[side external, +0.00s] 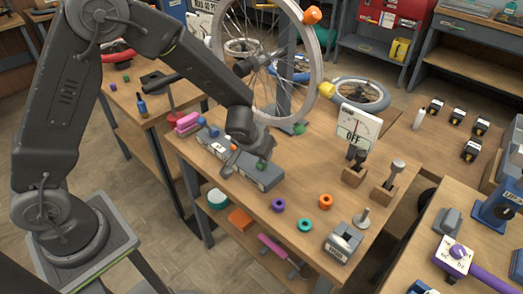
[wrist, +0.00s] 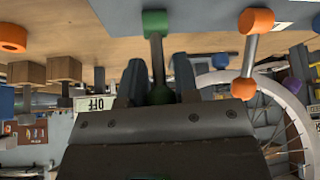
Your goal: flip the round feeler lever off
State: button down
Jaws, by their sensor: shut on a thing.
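My gripper (side external: 246,158) is low over a long grey block (side external: 265,178) at the left part of the bench. In the wrist view my gripper (wrist: 158,85) has its two dark fingers on either side of a lever with a green end (wrist: 155,22), a grey rod and a green knob; it is shut on this green lever. The block carries other coloured levers, among them an orange one (wrist: 243,85). No readable label shows me which lever is the round feeler one. A white dial sign (side external: 357,127) reads OFF.
Two wooden-based levers (side external: 388,194) stand at the right, beside the sign. Loose purple (side external: 278,205), teal (side external: 305,225) and orange (side external: 325,201) rings lie in front. A grey switch box (side external: 342,243) is at the front corner. A large wheel (side external: 270,70) rises behind.

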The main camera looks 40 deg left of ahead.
jog(key=c, duration=0.9)
grip_release()
jog(key=shift+r, duration=0.1)
jog(key=v, duration=1.3)
jog(key=shift+s+r, duration=0.25)
jog(key=shift+o, duration=0.2)
